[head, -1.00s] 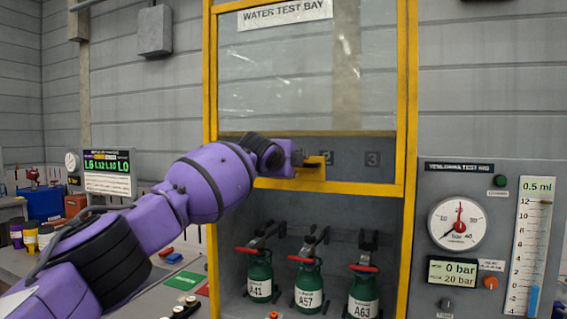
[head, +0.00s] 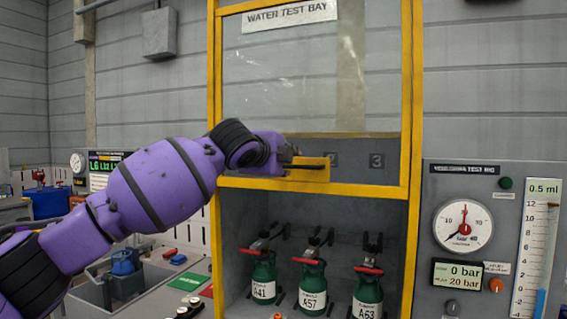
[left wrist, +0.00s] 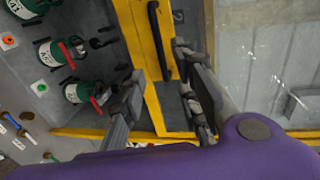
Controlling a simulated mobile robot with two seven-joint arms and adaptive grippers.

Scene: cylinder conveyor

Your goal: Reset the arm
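The water test bay has a yellow-framed clear door (head: 310,70), raised, with a yellow bottom bar (head: 345,187). My left gripper (head: 296,158) is at the yellow bracket on this bar, partly hidden by my purple arm. In the left wrist view its two fingers (left wrist: 158,75) are spread apart. A black handle (left wrist: 160,40) on the yellow bar shows beyond and between them, with visible gaps to the fingers. Green cylinders A41 (head: 263,275), A57 (head: 312,285) and A63 (head: 367,295) stand in the bay below. My right gripper is out of view.
A gauge panel (head: 480,180) stands right of the bay. A grey tub (head: 105,285) and small coloured items lie on the bench at left, below my arm. The yellow left post (head: 213,120) is close beside my forearm.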

